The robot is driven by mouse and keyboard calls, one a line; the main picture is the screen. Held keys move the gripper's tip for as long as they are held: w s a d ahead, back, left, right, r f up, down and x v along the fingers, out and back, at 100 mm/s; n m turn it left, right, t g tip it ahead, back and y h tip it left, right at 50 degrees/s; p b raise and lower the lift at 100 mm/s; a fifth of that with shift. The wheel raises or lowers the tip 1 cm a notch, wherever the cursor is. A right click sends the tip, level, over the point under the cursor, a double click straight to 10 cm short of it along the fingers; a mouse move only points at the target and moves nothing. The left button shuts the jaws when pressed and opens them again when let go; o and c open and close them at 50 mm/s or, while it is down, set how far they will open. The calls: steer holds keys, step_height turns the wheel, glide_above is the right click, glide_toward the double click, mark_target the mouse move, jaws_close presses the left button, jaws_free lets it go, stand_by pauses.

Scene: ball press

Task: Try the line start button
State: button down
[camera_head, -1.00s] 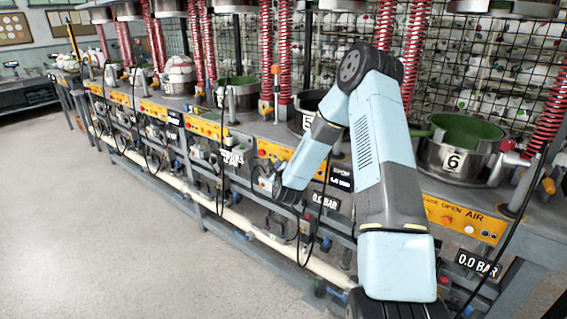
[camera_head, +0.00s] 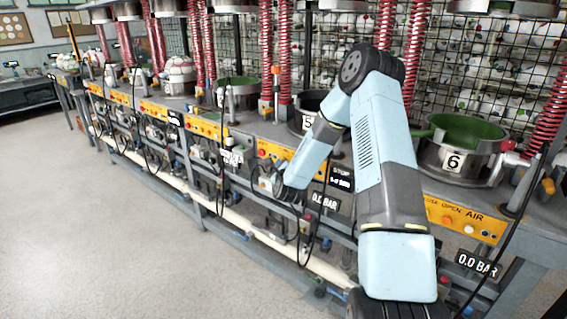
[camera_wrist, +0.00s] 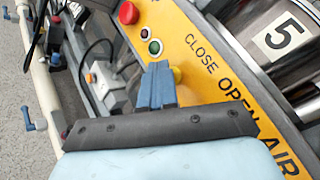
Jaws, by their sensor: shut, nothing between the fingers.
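My gripper (camera_wrist: 157,84) is shut and empty, its blue fingers over the yellow control panel (camera_wrist: 200,45) of station 5 in the wrist view. A yellow button (camera_wrist: 178,76) shows just right of the fingers, partly hidden by them; I cannot tell whether they touch. Beyond the fingertips are a green button (camera_wrist: 155,47), a small dark round fitting (camera_wrist: 144,33) and a red mushroom button (camera_wrist: 129,13). No readable label marks any of them as line start. In the head view the panel (camera_head: 280,152) shows left of my arm, and the fingers are not clear.
The station 5 pot (camera_wrist: 285,38) stands right of the panel. A white and grey box with cables (camera_wrist: 103,82) and a cream pipe (camera_wrist: 40,90) lie left of it. Station 6's pot (camera_head: 453,180) and panel (camera_head: 462,215) are to the right. The floor (camera_head: 120,240) in front is clear.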

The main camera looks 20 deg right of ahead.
steer(key=shift+s+a, duration=0.55)
steer(key=shift+a, duration=0.1)
steer(key=shift+a, duration=0.15)
steer(key=s+a, duration=0.1)
steer(key=a, duration=0.1)
steer(key=s+a, duration=0.1)
steer(key=s, duration=0.1)
steer(key=shift+a, duration=0.4)
stand_by(0.6)
